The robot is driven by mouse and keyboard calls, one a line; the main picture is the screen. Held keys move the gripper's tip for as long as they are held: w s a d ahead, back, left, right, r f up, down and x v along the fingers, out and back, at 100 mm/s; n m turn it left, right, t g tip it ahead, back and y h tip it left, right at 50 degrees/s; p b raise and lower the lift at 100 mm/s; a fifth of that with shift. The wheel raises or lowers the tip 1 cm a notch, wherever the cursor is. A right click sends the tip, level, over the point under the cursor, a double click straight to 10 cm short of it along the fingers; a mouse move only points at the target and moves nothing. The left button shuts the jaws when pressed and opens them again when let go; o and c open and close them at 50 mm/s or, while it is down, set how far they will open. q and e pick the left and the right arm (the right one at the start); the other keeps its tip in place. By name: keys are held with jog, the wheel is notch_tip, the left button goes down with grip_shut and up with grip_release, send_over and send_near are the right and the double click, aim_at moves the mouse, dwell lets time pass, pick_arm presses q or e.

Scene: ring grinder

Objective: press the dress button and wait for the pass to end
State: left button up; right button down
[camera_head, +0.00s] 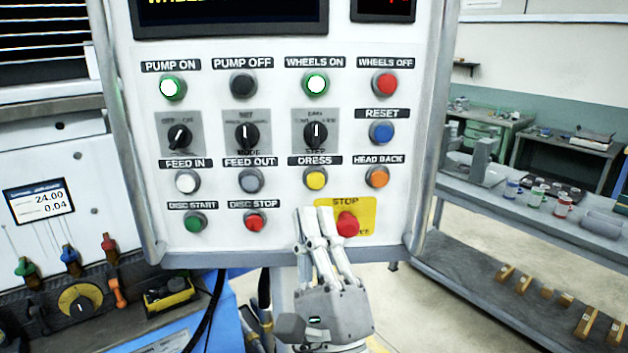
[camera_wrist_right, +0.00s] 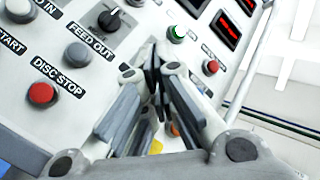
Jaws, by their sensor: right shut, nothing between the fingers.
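The dress button (camera_head: 316,180) is a yellow round button under the DRESS label (camera_head: 315,160) on the grey control panel (camera_head: 290,235). My right gripper (camera_head: 317,212) is shut and empty, pointing up in front of the panel just below the dress button. Whether its fingertips touch the panel cannot be told. In the right wrist view the shut gripper (camera_wrist_right: 155,68) covers much of the panel, and a bit of yellow shows between its fingers. The pump on button (camera_head: 172,87) and wheels on button (camera_head: 316,84) glow green. My left gripper is not in view.
The red stop button (camera_head: 347,224) on its yellow plate is right beside my right fingers. The disc stop button (camera_head: 255,222), feed out button (camera_head: 250,180) and head back button (camera_head: 376,176) are close around. A workbench (camera_head: 520,205) stands at the right.

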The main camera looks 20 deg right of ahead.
aim_at(316, 180)
jog(key=shift+w+y, duration=0.1)
jog(key=shift+y, duration=0.2)
jog(key=shift+w+d+b, duration=0.2)
jog(key=shift+w+d, duration=0.15)
jog(key=shift+w, duration=1.1)
jog(key=shift+w+d+b, duration=0.15)
jog(key=shift+w+d, duration=0.15)
jog(key=shift+w, duration=1.1)
jog(key=shift+w+d+b, duration=0.2)
jog(key=shift+w+d, duration=0.15)
jog(key=shift+w, duration=1.1)
jog(key=shift+w, duration=0.1)
jog(key=shift+w+d, duration=0.1)
jog(key=shift+w, duration=0.2)
jog(key=shift+w+d, duration=0.1)
jog(key=shift+w, duration=0.35)
jog(key=shift+s, duration=0.9)
jog(key=shift+a, duration=0.2)
